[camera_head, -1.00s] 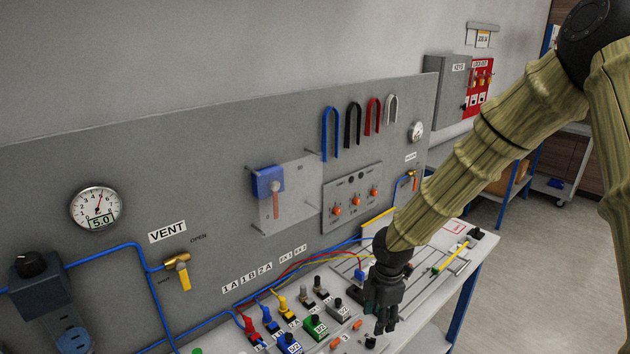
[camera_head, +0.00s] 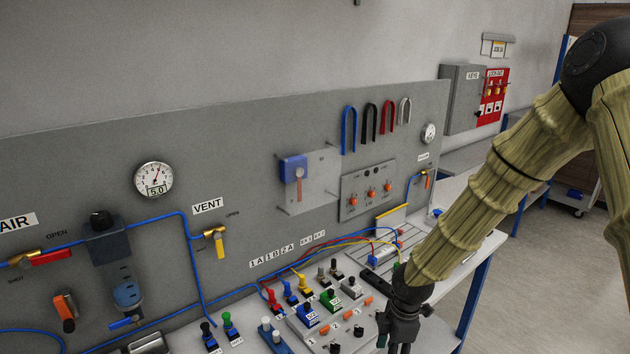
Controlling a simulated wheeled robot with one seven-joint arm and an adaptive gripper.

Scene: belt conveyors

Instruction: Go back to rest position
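My gripper (camera_head: 398,338) hangs at the lower end of my arm, pointing down over the right part of the bench. Its fingers are dark and cut by the bottom edge of the picture, so I cannot tell whether they are open or shut. No held object shows. Right of several coloured valves and plugs on the bench, it covers part of the surface behind it.
A grey panel (camera_head: 240,130) stands behind the bench, with a gauge (camera_head: 153,179), a yellow VENT handle (camera_head: 220,245) and hanging U-shaped hooks (camera_head: 387,117). A red lockout board (camera_head: 492,97) is at the back right. Open floor (camera_head: 535,250) lies right of the bench.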

